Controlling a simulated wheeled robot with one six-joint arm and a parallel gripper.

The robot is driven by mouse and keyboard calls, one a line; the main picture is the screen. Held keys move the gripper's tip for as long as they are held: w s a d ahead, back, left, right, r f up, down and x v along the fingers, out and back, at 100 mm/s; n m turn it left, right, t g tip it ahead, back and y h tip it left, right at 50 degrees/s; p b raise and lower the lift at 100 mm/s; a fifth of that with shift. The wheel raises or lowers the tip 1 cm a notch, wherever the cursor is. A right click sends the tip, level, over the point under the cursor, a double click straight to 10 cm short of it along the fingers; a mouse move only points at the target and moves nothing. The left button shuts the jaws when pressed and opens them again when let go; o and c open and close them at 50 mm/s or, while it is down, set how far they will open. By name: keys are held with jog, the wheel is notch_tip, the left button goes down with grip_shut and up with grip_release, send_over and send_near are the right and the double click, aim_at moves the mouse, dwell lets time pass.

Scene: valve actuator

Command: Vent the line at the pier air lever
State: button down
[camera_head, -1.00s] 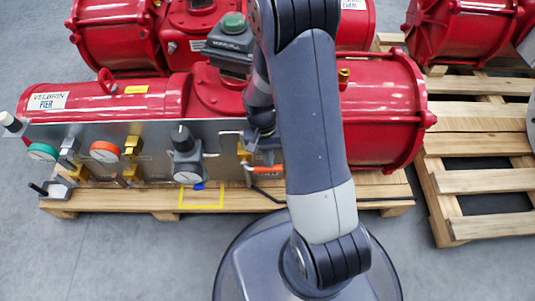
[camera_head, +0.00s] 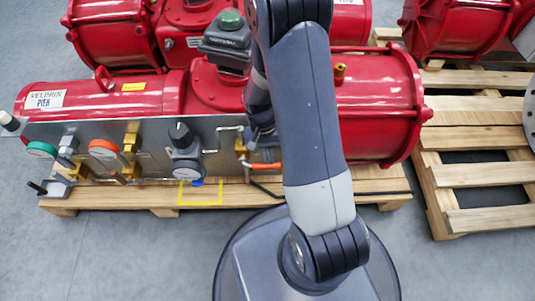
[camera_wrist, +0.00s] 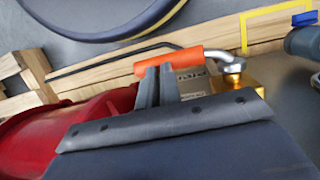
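At the panel's right end, an orange-handled lever (camera_head: 266,166) on a brass valve (camera_head: 240,150) lies roughly level, pointing right. In the wrist view the orange handle (camera_wrist: 172,62) runs left from the bent metal stem and brass body (camera_wrist: 238,92). My gripper (camera_wrist: 159,70) has its two fingers close together, with only a thin gap. The fingertips overlap the handle's near edge in the picture; contact cannot be told. In the head view my arm largely hides the gripper.
A black hose (camera_wrist: 110,58) runs close by the lever along the pallet (camera_head: 130,196). More red actuators stand behind. Open floor lies at front left.

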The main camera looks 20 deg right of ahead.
jog(key=d+p+v, duration=0.1)
jog(key=p+v, duration=0.5)
jog(key=v, duration=0.8)
jog(key=shift+s+d+p, duration=0.2)
jog(key=shift+d+p, duration=0.1)
jog(key=shift+p, duration=0.05)
jog(key=a+b+x, duration=0.1)
jog(key=b+x, duration=0.6)
jog(key=x, duration=0.7)
jog(key=shift+w+a, duration=0.2)
jog(key=shift+a, duration=0.05)
jog(key=shift+s+f, duration=0.2)
jog(key=shift+s, duration=0.05)
